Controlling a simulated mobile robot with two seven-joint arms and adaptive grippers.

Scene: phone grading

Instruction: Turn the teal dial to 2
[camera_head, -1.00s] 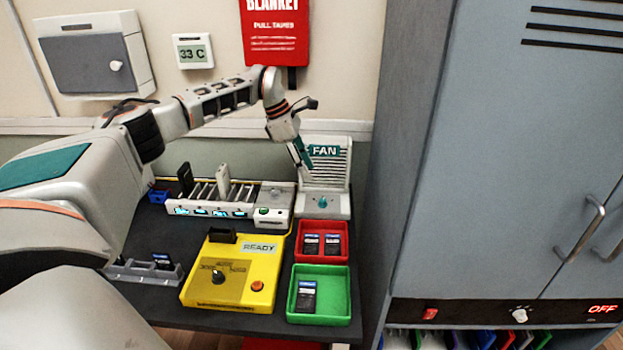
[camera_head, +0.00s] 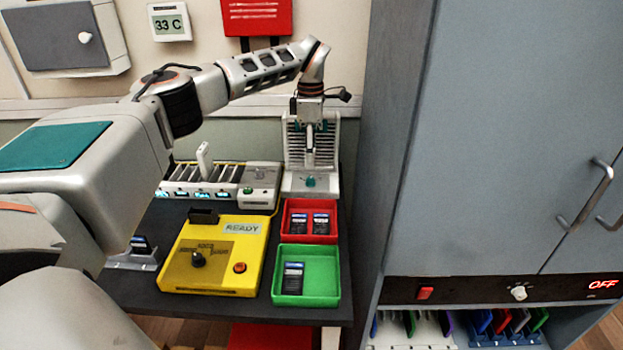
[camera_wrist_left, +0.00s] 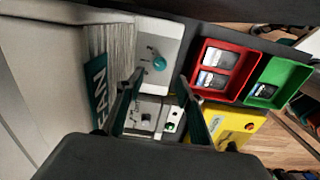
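The teal dial (camera_head: 310,181) is a small round knob on the pale base of the fan (camera_head: 296,160), at the back right of the table. It also shows in the left wrist view (camera_wrist_left: 159,63), just past the fingertips; its setting marks are too small to read. My left gripper (camera_head: 310,128) points down in front of the fan's grille, above the dial and apart from it. In the left wrist view its two teal-lined fingers (camera_wrist_left: 160,82) are spread with nothing between them. The FAN label shows at the left of that view. My right gripper is not in view.
A white charging rack (camera_head: 220,185) stands left of the fan. In front are a red tray (camera_head: 309,237), a green tray (camera_head: 330,284) and a yellow tester (camera_head: 225,270) with a black knob. A grey cabinet (camera_head: 470,140) rises close on the right.

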